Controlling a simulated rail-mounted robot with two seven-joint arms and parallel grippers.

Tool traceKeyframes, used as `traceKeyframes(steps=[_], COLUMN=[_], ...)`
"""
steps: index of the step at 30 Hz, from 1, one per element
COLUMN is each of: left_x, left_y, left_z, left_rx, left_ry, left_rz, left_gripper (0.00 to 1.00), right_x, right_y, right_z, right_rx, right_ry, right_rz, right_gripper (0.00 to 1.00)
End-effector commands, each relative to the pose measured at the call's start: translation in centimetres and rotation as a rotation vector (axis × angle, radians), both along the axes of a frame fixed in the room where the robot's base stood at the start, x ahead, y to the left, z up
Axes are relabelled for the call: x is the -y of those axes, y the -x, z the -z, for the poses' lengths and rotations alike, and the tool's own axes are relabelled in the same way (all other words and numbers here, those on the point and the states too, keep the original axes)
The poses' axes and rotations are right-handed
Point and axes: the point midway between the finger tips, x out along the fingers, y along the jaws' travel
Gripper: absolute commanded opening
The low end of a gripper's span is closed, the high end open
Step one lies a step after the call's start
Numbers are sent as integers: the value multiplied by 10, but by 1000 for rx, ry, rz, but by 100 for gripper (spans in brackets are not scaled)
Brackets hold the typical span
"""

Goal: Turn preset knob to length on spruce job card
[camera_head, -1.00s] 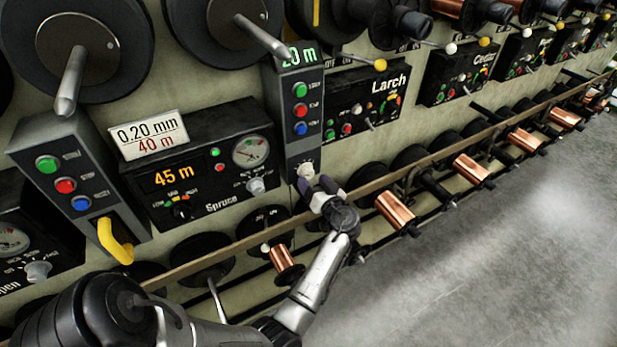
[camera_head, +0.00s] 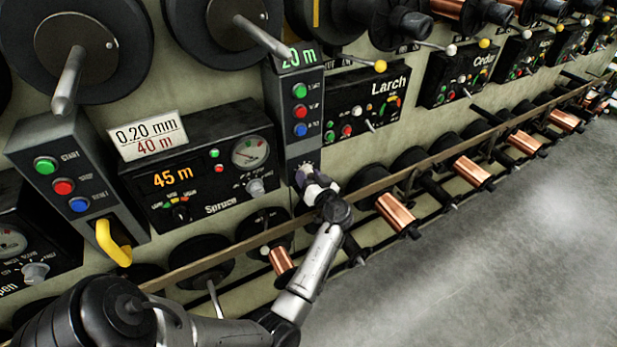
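The spruce job card (camera_head: 148,136) is a white card reading 0.20 mm and, in red, 40 m. It stands on top of the black Spruce panel (camera_head: 215,199), whose orange display (camera_head: 172,177) reads 45 m. To its right, a grey control post (camera_head: 299,135) has green, red and blue buttons and a green display (camera_head: 299,57) reading 20 m. My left gripper (camera_head: 312,183) is at the low end of this post, over its knob. The fingers hide most of the knob, and I cannot tell whether they grip it. My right gripper is out of view.
A similar grey post (camera_head: 72,180) with a yellow handle (camera_head: 113,243) stands left of the Spruce panel. The Larch panel (camera_head: 362,103) is to the right. A long rail (camera_head: 440,158) and copper spools (camera_head: 397,213) run below. The floor at right is clear.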

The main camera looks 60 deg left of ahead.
Motion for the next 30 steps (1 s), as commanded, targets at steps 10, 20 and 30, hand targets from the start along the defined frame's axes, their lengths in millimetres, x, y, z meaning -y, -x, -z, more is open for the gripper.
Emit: traceKeyframes(steps=[10,20,30], left_x=[0,0,0], left_y=[0,0,1], left_z=[0,-1,-3], left_rx=[-2,-123,-432], left_ry=[0,-2,-10], left_rz=[0,1,0], left_gripper=[20,20,20], right_x=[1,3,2], right_y=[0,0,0], right_z=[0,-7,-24], right_rx=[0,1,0], right_ry=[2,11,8], right_rz=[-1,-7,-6], right_gripper=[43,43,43])
